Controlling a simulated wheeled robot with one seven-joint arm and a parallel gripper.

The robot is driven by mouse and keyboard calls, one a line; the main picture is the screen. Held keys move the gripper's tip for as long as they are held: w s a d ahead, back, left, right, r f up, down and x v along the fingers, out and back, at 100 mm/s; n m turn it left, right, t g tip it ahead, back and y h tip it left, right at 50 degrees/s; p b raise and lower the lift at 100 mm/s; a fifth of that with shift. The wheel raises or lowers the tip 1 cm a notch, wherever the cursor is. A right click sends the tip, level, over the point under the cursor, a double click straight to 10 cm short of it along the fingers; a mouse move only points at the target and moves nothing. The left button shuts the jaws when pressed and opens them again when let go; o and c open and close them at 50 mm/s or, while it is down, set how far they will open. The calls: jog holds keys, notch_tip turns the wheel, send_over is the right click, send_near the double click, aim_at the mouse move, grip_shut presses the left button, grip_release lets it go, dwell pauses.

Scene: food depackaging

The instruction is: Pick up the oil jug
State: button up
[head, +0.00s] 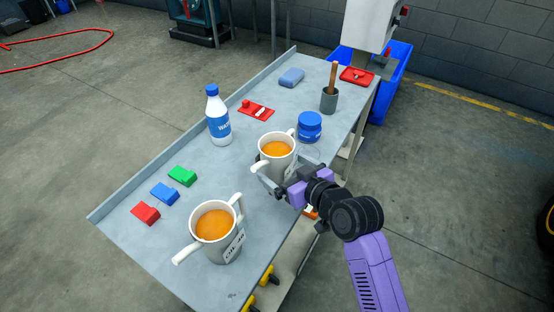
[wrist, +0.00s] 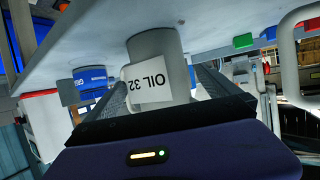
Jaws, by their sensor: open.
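Two grey-white jugs with handles and orange contents stand upright on the table. The farther jug (head: 278,165) is at my gripper (head: 270,180). The nearer jug (head: 222,247) is at the lower left, with a label that starts like "OIL". In the wrist view the farther jug (wrist: 147,47) carries a white label reading "OIL 32" and stands between the two fingers of my gripper (wrist: 160,75). The fingers are open, one on each side of its body. I cannot tell whether either finger touches it. Part of its lower side is hidden by my gripper in the head view.
The grey table (head: 130,215) has a raised left edge. A white bottle (head: 218,120) with a blue cap stands left of the farther jug. A blue jar (head: 310,128) and a grey pot (head: 329,100) stand beyond it. Red, blue and green blocks (head: 164,193) lie at left.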

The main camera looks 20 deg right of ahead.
jog(key=x, duration=0.4)
jog(key=shift+w+r+p, duration=0.15)
jog(key=shift+p, duration=0.15)
jog(key=c, duration=1.8)
jog(key=shift+r, duration=0.1)
jog(key=shift+c, duration=0.7)
jog(key=shift+r, duration=0.1)
